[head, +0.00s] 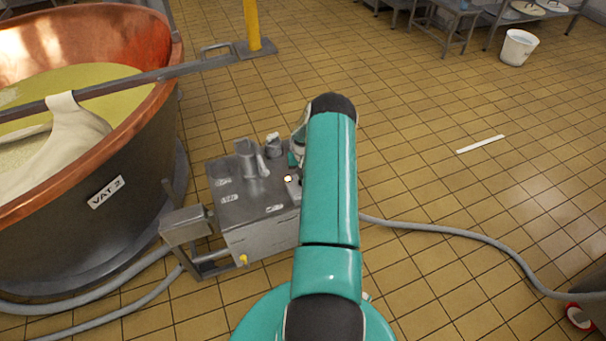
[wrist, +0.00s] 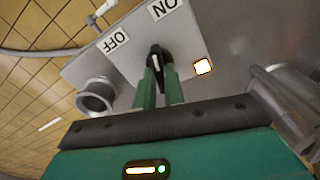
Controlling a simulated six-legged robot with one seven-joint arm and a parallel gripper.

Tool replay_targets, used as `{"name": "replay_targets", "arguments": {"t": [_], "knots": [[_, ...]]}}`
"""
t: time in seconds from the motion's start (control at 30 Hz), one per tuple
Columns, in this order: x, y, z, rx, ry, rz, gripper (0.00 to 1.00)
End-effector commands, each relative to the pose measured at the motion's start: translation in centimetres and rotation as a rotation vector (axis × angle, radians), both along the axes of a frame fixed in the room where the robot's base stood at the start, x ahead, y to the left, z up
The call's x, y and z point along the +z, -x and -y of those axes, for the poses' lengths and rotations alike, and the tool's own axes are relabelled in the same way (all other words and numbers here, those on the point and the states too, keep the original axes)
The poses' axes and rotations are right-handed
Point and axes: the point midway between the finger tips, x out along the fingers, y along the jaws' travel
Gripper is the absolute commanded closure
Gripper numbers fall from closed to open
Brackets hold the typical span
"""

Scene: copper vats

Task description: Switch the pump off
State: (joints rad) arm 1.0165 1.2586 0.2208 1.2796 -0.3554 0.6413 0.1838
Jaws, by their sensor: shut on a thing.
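The pump is a grey metal box (head: 262,240) on the floor beside the copper vat, with pipes and small labels on its top. In the wrist view its panel (wrist: 90,70) carries an OFF label (wrist: 115,41) and an ON label (wrist: 164,9). The black rotary switch (wrist: 154,54) has a white pointer mark that seems to lean nearer ON than OFF. A square lamp (wrist: 203,67) glows whitish beside it. My gripper (wrist: 158,82) has its two green fingers closed on the switch. In the head view my arm hides most of the gripper.
The copper vat (head: 150,150), labelled VAT 2, stands left of the pump. Grey hoses (head: 455,233) run across the tiled floor. Metal pipe fittings (wrist: 96,97) rise close to the fingers.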

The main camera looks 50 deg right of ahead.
Motion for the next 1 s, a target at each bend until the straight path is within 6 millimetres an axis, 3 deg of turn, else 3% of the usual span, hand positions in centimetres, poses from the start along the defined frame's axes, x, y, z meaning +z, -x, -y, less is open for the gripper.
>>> {"name": "replay_targets", "arguments": {"t": [0.6, 1.0], "knots": [[0.06, -0.01, 0.02, 0.564, 0.001, -0.001, 1.0], [0.08, -0.02, 0.01, 0.797, 0.001, -0.001, 1.0]]}}
